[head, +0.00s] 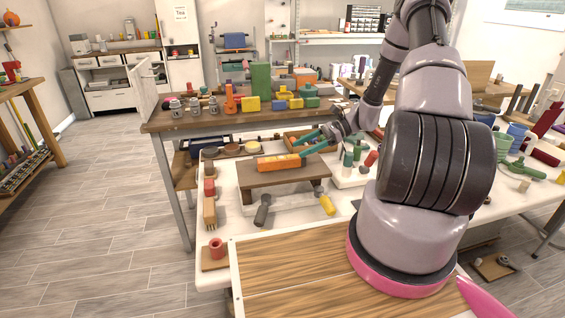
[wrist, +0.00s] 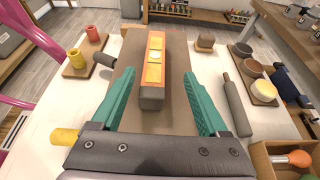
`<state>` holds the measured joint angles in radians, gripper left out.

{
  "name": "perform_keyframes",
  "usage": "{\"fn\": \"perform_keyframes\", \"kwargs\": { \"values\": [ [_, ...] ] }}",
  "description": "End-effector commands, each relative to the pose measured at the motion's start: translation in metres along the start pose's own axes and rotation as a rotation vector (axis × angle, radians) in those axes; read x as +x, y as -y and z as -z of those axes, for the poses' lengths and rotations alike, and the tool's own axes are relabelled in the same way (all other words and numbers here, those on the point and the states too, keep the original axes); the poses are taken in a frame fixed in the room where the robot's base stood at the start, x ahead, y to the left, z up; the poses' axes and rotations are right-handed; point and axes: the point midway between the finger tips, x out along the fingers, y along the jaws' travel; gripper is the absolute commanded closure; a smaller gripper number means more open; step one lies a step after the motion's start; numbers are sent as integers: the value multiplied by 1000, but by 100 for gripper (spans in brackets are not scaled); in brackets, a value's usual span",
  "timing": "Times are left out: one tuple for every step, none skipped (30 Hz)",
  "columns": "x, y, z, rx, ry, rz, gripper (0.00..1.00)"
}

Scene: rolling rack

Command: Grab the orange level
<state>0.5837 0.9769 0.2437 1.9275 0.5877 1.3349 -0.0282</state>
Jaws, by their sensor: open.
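The orange level (head: 280,162) lies on a small brown raised stand (head: 262,180) on the white table in the head view. In the wrist view the level (wrist: 154,75) is a long orange bar with yellowish panels and a grey near end, pointing away from me. My gripper (head: 311,141) has teal fingers and is open. In the wrist view the fingertips of my gripper (wrist: 163,75) sit on either side of the level's near part, with gaps on both sides. The level is not held. I cannot tell the exact height of the fingers above the stand.
A dark-handled tool (head: 263,209) and a yellow-handled one (head: 327,205) lie at the stand's front. Several round bowls (wrist: 264,91) and a grey roller (wrist: 237,104) lie to the right in the wrist view. A wooden board (head: 310,268) lies in front.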

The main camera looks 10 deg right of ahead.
Motion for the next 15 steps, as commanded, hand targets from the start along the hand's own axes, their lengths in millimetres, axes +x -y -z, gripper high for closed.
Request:
{"fn": "perform_keyframes", "kwargs": {
  "values": [
    [9, -1, 0, 0, 2, -3, 22],
    [12, -1, 0, 0, 1, -2, 22],
    [17, -1, 0, 0, 0, -2, 22],
    [20, -1, 0, 0, 0, -2, 22],
    [22, -1, 0, -1, 0, -2, 22],
    [24, -1, 0, -1, -1, -1, 22],
    [26, -1, 0, -1, -1, -1, 22],
    [28, -1, 0, -1, -1, -1, 22],
    [32, -2, 0, -1, -1, -2, 22],
    [35, -4, 0, 0, 0, -3, 22],
    [40, -5, 0, 0, 0, -3, 22],
    [46, -7, 0, 1, 1, -4, 22],
    [51, -8, 0, 1, 1, -4, 22],
    [56, -9, 0, 1, 0, -3, 22],
    [61, -9, 0, 0, 0, -3, 22]
  ]
}}
